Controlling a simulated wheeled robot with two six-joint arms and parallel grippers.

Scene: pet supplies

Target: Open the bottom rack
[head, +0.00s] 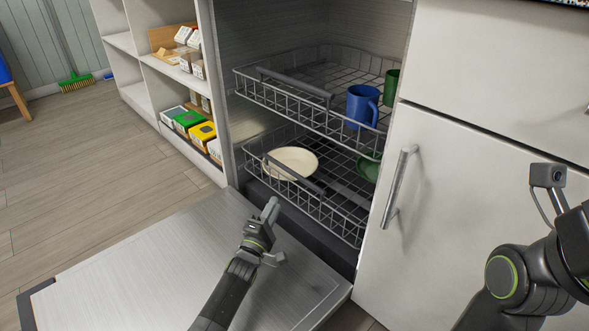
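An open dishwasher stands in the middle of the head view, its door (170,265) folded down flat. The bottom rack (340,222) sits inside, with a dark handle bar (296,174) along its front. It holds a cream plate (292,162) and a green dish (368,168). My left gripper (270,212) is above the lowered door, just in front of and below the bottom rack's front. Its fingers point toward the rack; I cannot tell whether they are apart. My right arm is at the right, and its gripper fingers are not visible.
The top rack (290,105) holds a blue mug (362,105) and a green mug (391,88). A white cabinet with a handle (400,188) stands right of the dishwasher. White shelves (150,75) with boxes stand at the left.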

